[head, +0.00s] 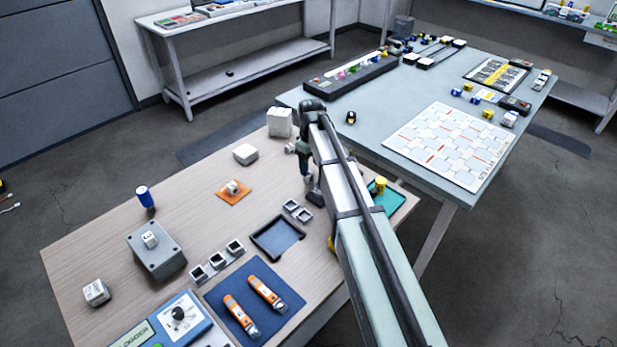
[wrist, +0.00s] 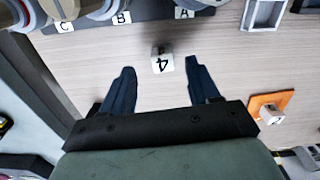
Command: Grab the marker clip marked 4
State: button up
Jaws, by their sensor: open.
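The marker clip marked 4 (wrist: 162,62) is a small white block with a black 4 that reads upside down in the wrist view. It stands on the wood-toned table just beyond and between my fingertips, with clear space to each finger. My gripper (wrist: 159,68) is open and empty, its two dark fingers on either side of the clip's line. In the head view my gripper (head: 313,197) hangs over the right part of the table, and I cannot make out the clip behind the arm there.
An orange pad (wrist: 271,98) with a small white block (wrist: 272,114) lies to the right in the wrist view. A grey square holder (wrist: 248,14) is nearby. Bare table surrounds the clip.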

aim_at(309, 177)
jog(key=shift+w+a+f, duration=0.1)
jog(key=shift+a+f, duration=0.1)
jog(key=shift+f, duration=1)
jog(key=shift+a+f, duration=0.15)
jog(key=shift+f, duration=1)
jog(key=shift+c, duration=0.2)
jog(key=c, duration=1)
jog(key=shift+r, duration=0.15)
